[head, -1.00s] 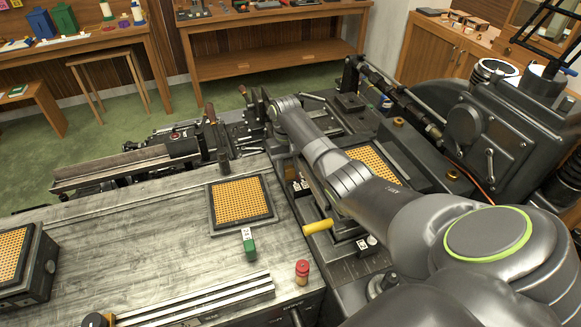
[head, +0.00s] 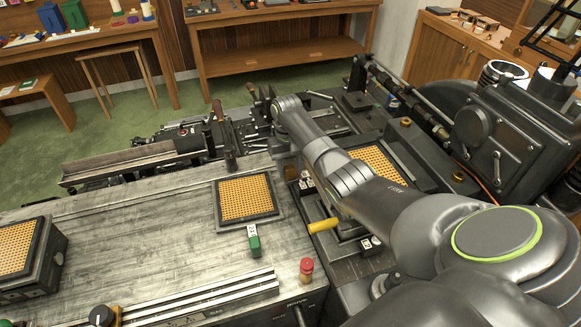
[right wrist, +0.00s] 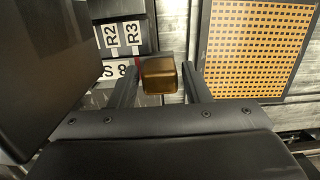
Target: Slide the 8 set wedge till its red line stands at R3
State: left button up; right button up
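In the right wrist view my right gripper (right wrist: 160,70) has its two fingers apart, one on each side of a brass-brown block (right wrist: 160,76). Narrow gaps seem to show between block and fingers. Left of the block are white scale labels R2 (right wrist: 110,36) and R3 (right wrist: 132,34). Below them are the S and 8 labels (right wrist: 122,69) of the set wedge, partly hidden by the left finger. A small reddish mark shows by that fingertip, below R3; its exact alignment I cannot tell. In the head view my right arm hides most of this spot. My left gripper is not in view.
A matrix case with an orange grid (head: 247,197) lies on the grey bench, with another (head: 376,163) behind my arm.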

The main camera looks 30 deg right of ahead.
jog(key=shift+o, duration=1.2)
jog(key=shift+r, duration=0.1)
jog(key=r, duration=0.2)
jog(key=r+b, duration=0.1)
jog(key=r, duration=0.2)
jog(key=w+r+b, duration=0.1)
jog(key=r, duration=0.2)
jog(key=shift+d, duration=0.15)
notch_tip(320, 180, up, 9)
jog(key=w+p, duration=0.1)
jog(key=p, duration=0.6)
jog(key=shift+d, duration=0.1)
